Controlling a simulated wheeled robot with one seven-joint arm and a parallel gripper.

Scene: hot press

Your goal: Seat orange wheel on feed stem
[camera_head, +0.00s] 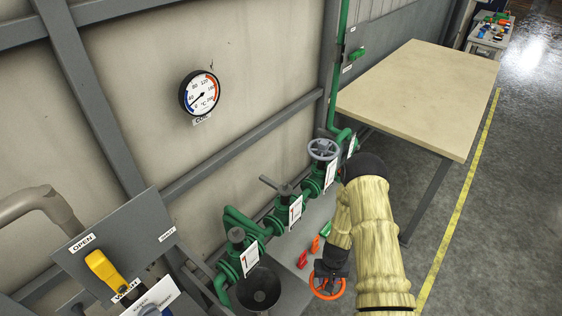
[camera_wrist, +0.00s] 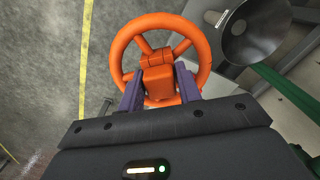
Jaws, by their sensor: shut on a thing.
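An orange spoked wheel (camera_head: 326,289) is clamped at its hub in my gripper (camera_head: 331,268). In the wrist view the wheel (camera_wrist: 203,57) faces the camera, with the two purple fingers of my gripper (camera_wrist: 159,88) on either side of its orange hub block. The wheel is over or beside the right edge of the grey bench. A green pipe line carries several valves. The left valve (camera_head: 237,236) has a dark top without a wheel, the middle valve (camera_head: 276,188) a grey bar handle, and the far valve a grey wheel (camera_head: 323,149). I cannot tell which is the feed stem.
A dark round bowl (camera_head: 259,288) stands left of the wheel; it also shows in the wrist view (camera_wrist: 262,28). Small red pieces (camera_head: 302,259) and a green piece (camera_head: 325,229) lie on the bench. A lever panel (camera_head: 125,245) is at left, a wooden table (camera_head: 420,95) at upper right.

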